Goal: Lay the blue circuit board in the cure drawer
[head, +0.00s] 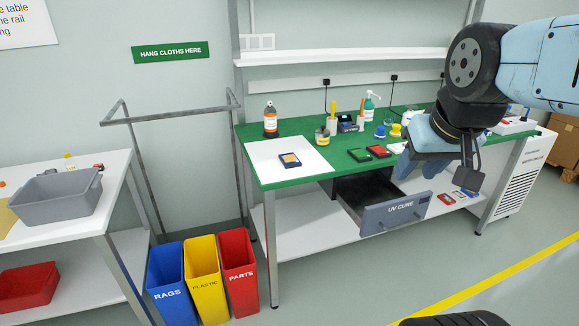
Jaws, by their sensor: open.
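A small blue board with a tan part (290,160) lies flat on the white mat (268,171) at the left of the green bench. The cure drawer, its grey front (397,213) marked UV CURE, stands pulled out below the bench top. The visible part of its dark inside looks empty; the rest is hidden by its front and the bench edge. My gripper (437,174) is open at the right, in front of the bench's edge and to the right of the drawer in the picture. It looks empty and is well apart from the board.
A green board (360,155) and a red board (379,151) lie on the green bench top (330,145). Bottles, pots and tools stand behind them. Small red and blue items (466,193) lie on the lower shelf. Three bins (204,280) stand left of the bench.

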